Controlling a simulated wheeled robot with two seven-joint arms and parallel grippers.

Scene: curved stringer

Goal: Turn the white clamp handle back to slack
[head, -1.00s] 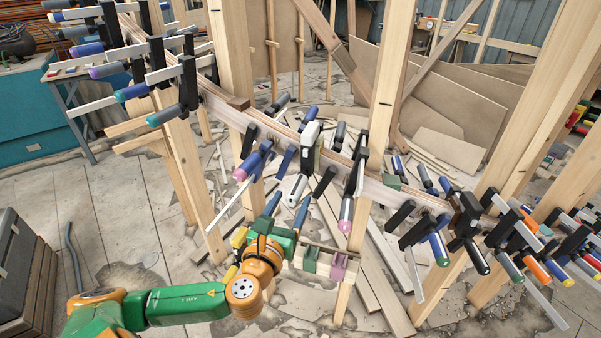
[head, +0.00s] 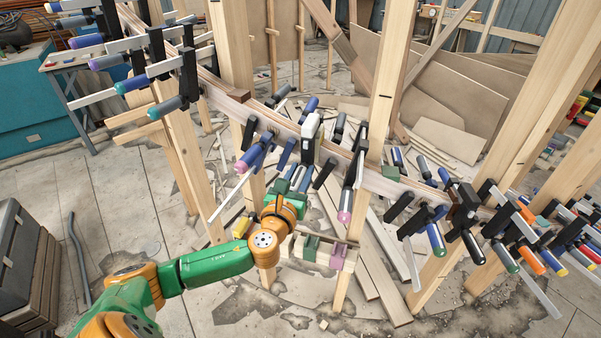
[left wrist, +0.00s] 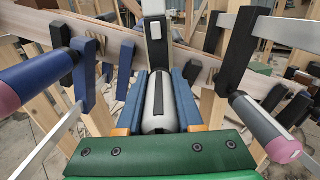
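The white clamp (head: 309,140) hangs on the curved wooden stringer in the middle of the head view. Its pale grey-white handle with a dark stripe (left wrist: 160,105) points down toward my left gripper and fills the middle of the left wrist view. My left gripper (head: 293,180) has its two blue fingers (left wrist: 160,100) one on each side of this handle. The fingers lie very close along its sides, and I cannot tell whether they press on it. The handle's near end is by the green palm. My right gripper is not in view.
Blue clamps with a purple-tipped handle (left wrist: 30,75) stand close on the left, and a black clamp with a grey-and-pink handle (left wrist: 265,130) on the right. An upright wooden post (head: 385,90) rises right of the white clamp. More clamps line the stringer both ways.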

